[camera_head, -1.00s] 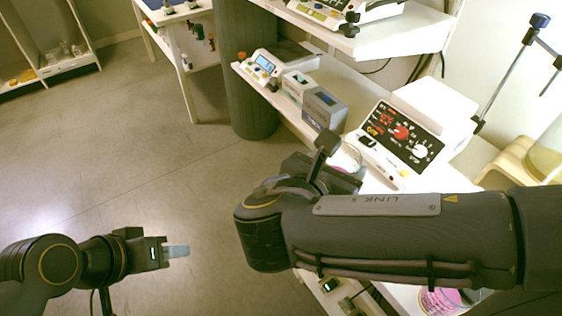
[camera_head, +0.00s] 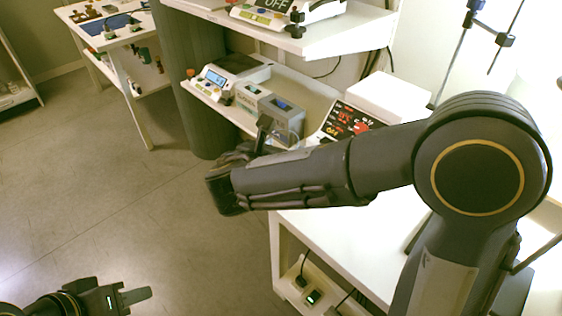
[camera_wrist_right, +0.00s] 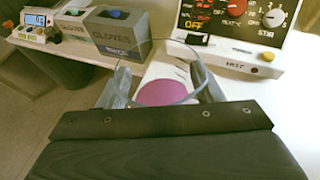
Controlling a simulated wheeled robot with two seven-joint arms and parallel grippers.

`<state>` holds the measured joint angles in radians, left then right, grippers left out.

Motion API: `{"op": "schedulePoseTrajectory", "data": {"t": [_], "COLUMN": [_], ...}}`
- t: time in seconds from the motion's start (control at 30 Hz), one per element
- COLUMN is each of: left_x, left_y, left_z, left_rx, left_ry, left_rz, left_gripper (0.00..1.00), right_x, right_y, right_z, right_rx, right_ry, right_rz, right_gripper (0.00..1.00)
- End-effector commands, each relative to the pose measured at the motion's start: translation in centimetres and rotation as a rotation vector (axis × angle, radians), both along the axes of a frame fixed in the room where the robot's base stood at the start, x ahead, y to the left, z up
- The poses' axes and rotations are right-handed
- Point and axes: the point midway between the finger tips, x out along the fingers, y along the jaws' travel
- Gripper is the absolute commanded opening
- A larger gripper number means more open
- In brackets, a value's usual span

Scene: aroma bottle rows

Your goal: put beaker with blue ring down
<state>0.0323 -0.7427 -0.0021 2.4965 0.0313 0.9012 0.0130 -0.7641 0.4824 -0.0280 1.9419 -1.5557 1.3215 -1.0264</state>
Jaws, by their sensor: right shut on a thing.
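A clear round beaker (camera_wrist_right: 168,93) with pink-purple contents is between the fingers of my right gripper (camera_wrist_right: 160,82), which is shut on it, in the right wrist view. A blue ring on it cannot be made out clearly. In the head view the right gripper (camera_head: 270,135) is partly hidden by its own arm, near the bench edge beside the grey box. Whether the beaker touches a surface cannot be told.
A hotplate stirrer (camera_wrist_right: 240,30) with a black panel stands just beyond the beaker, to the right. A grey glove box (camera_wrist_right: 115,30) and a scale (camera_head: 222,75) stand to the left. White bench top (camera_head: 330,235) is bare in front.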

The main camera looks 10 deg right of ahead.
Motion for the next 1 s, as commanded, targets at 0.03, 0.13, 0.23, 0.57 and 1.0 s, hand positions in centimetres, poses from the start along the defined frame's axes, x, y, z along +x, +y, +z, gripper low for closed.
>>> {"op": "schedulePoseTrajectory", "data": {"t": [0.03,0.13,0.23,0.57,1.0], "left_x": [0.0,0.0,0.0,0.0,0.0], "left_y": [0.0,0.0,0.0,0.0,0.0], "left_z": [-0.1,-0.4,-1.1,-1.3,-1.5], "left_rx": [0.0,0.0,0.0,0.0,0.0], "left_ry": [0.0,0.0,0.0,0.0,0.0], "left_rz": [0.0,0.0,0.0,0.0,0.0], "left_gripper": [0.36,0.36,0.36,0.36,0.36], "right_x": [0.2,0.8,0.9,0.9,0.8], "right_y": [0.0,-0.1,-0.1,0.0,0.0], "right_z": [-0.2,-1.1,-2.8,-3.9,-4.3], "right_rx": [-0.001,-0.002,-0.003,0.0,0.0], "right_ry": [-0.001,0.0,0.002,-0.002,0.0], "right_rz": [0.0,0.0,0.001,0.001,0.0], "right_gripper": [0.31,0.31,0.31,0.31,0.81]}}
